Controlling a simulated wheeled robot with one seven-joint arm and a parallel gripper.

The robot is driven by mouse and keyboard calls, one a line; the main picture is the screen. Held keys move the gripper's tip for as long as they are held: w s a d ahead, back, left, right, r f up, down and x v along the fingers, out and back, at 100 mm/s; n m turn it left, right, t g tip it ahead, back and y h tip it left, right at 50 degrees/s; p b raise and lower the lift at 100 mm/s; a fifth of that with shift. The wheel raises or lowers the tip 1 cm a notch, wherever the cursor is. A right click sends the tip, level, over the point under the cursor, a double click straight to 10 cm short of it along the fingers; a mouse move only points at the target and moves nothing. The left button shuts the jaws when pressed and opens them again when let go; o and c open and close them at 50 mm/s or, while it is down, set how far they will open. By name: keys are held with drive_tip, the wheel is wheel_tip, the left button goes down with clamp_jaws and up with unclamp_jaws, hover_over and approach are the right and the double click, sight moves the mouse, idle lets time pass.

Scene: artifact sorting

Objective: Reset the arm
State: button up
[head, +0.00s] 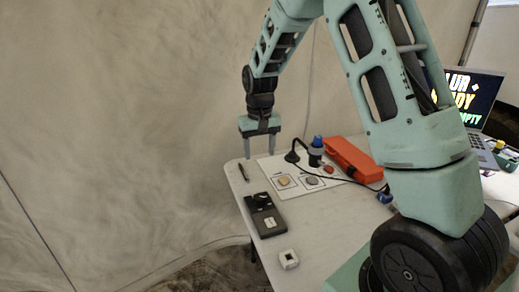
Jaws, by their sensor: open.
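My arm reaches from the right over the table, and my gripper (259,157) points down above the table's far left corner. Its two fingers are apart with nothing between them. The fingertips hang near the left end of a white sheet (333,182) and a small dark pen-like object (243,172). The sheet bears a tan piece (284,181) and a grey piece (312,181) in marked squares.
A laptop (474,97) stands at right. The front middle of the table is clear.

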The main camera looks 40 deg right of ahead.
idle(0.4)
drive_tip(key=s+a+r+n+y, duration=0.1)
drive_tip(key=s+a+r+n, duration=0.1)
drive_tip(key=s+a, duration=0.5)
drive_tip(key=s+a+r+n, duration=0.3)
drive_tip(key=a, duration=0.8)
drive_tip(key=s+a+n, duration=0.3)
drive_tip(key=s+a, duration=0.1)
drive_tip(key=s, duration=0.6)
drive_tip(key=s+a+r+n, duration=0.1)
drive_tip(key=s+a+n, duration=0.2)
drive_tip(key=s, duration=0.7)
drive_tip(key=shift+s+a, duration=0.25)
drive_tip(key=shift+a, duration=0.4)
